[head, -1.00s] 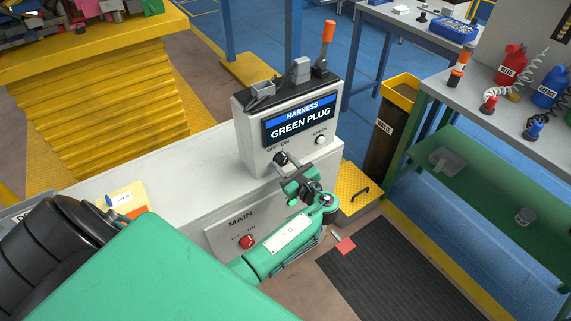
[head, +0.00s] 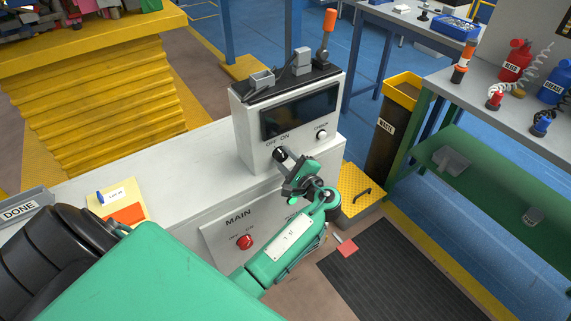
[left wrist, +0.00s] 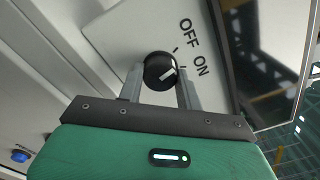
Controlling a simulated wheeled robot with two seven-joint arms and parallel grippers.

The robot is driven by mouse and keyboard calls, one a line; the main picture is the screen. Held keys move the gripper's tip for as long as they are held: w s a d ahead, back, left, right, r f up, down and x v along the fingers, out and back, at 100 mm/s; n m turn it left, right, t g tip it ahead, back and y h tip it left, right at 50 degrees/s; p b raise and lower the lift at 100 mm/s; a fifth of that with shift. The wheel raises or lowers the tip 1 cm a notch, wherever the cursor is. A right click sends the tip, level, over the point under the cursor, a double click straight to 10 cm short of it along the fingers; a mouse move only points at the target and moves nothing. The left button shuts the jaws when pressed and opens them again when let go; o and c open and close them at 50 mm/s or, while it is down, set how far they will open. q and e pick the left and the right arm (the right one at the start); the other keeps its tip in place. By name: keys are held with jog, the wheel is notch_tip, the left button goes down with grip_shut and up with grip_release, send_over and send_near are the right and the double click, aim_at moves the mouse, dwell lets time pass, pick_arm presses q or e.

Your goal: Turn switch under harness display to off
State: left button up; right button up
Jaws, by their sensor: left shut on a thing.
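The harness display (head: 299,111) is dark, with no text on it, on the front of the grey console box (head: 250,140). Below it is the black switch knob (head: 279,155), beside the printed words OFF and ON. My left gripper (head: 286,163) reaches the knob from the front. In the left wrist view its two fingers stand on either side of the round knob (left wrist: 158,66) and are shut on it. A white pointer mark shows on the knob; exactly which label it points to is hard to tell. My right gripper is not in view.
A white button (head: 322,134) sits right of the knob. A lower MAIN panel has a red knob (head: 245,242) close to my left forearm. A yellow step (head: 361,192) and a waste bin (head: 388,130) stand to the right.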

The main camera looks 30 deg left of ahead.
pick_arm(q)
jog(key=shift+n+b, duration=0.8)
jog(key=shift+n, duration=0.3)
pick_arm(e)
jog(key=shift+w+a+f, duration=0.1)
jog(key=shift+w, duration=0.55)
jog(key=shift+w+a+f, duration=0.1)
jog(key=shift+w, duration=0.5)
pick_arm(q)
jog(key=o, duration=1)
jog(key=v, duration=0.2)
jog(key=shift+s+d+f, duration=0.1)
jog(key=shift+d, duration=0.2)
jog(key=b+v, duration=0.2)
jog(key=v, duration=0.9)
jog(key=shift+s+d, duration=0.1)
jog(key=shift+d, duration=0.05)
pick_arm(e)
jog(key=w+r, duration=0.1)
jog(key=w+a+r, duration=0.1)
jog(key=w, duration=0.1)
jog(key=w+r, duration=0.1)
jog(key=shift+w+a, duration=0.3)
